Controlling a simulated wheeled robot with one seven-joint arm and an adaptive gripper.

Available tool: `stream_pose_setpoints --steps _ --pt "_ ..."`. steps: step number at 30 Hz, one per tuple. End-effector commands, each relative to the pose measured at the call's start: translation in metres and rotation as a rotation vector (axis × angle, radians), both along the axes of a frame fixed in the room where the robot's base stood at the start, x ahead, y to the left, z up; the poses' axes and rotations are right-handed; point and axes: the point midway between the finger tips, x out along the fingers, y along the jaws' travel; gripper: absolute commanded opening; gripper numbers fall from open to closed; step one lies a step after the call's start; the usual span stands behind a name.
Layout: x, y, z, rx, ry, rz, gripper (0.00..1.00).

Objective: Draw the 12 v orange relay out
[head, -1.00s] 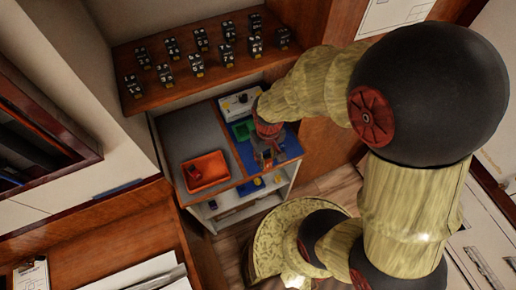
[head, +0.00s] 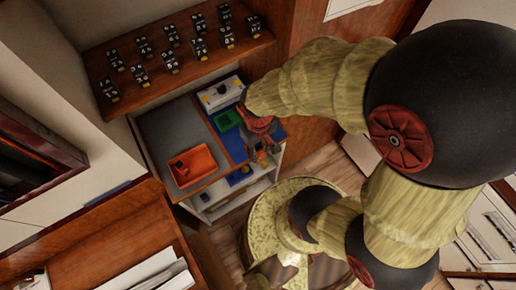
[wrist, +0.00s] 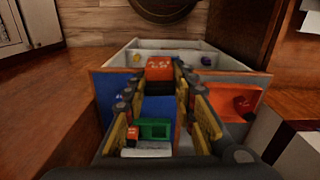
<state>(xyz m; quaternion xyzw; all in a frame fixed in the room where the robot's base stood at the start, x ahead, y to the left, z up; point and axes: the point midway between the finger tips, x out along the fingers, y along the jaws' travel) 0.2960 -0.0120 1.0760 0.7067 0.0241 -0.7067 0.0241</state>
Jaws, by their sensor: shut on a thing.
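My gripper (wrist: 160,88) is shut on an orange block, the orange relay (wrist: 160,68), at its fingertips in the wrist view. The relay's top face carries small markings too small to read. In the head view my gripper (head: 262,152) is over the front right part of the blue area of the cabinet top, and the relay is hard to tell apart from it there.
The cabinet top has a blue mat (head: 232,143), a green tray (head: 228,119), a white box (head: 220,93) and an orange bin (head: 192,166) holding a dark red item. Several black breakers stand on the wooden shelf (head: 160,85) above. An open shelf (head: 225,201) lies below.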

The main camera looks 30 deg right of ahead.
Motion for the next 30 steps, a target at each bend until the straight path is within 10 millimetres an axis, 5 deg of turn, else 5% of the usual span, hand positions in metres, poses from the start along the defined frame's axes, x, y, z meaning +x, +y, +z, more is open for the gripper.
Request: stream_pose_setpoints --steps 30 --pt "0.0 0.0 0.029 0.0 0.001 0.0 0.0"
